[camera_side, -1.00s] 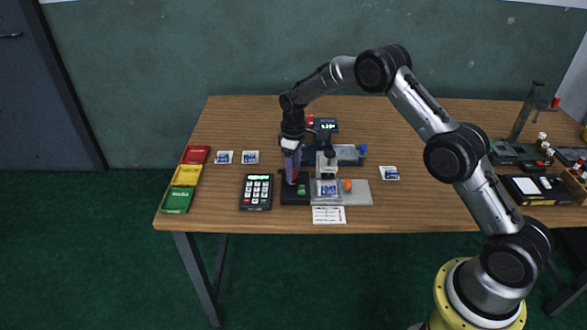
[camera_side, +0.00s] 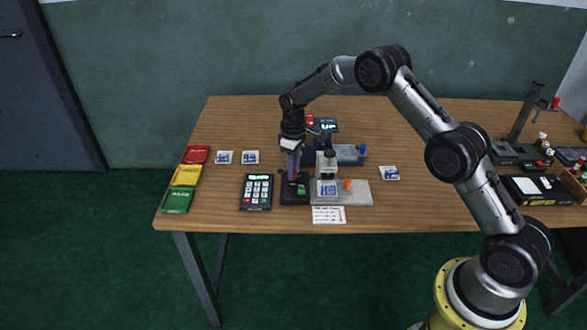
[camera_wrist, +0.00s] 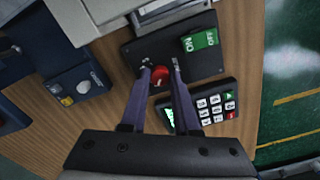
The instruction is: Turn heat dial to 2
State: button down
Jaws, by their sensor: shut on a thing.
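The heat dial is a red knob (camera_wrist: 160,76) on a black panel (camera_wrist: 207,65), which also carries a green ON/OFF switch (camera_wrist: 200,40). In the wrist view my gripper (camera_wrist: 161,67) has one finger on each side of the knob and is shut on it. A pale mark shows on the knob's top, but I cannot read a setting. In the side view my gripper (camera_side: 292,178) points down at the black panel (camera_side: 295,198), and its fingers hide most of the dial. The green switch (camera_side: 301,190) shows just in front of them.
A keypad (camera_side: 257,191) with a lit display lies left of the panel. A grey press (camera_side: 327,165) stands close on the right. Red, yellow and green trays (camera_side: 184,174) line the left edge. Small picture cards (camera_side: 250,157) lie on the table. A lit blue device (camera_side: 326,125) stands behind.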

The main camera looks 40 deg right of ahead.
jog(key=shift+m, duration=2.5)
jog(key=c, duration=0.7)
grip_release()
jog(key=shift+o, duration=0.2)
notch_tip(320, 180, up, 14)
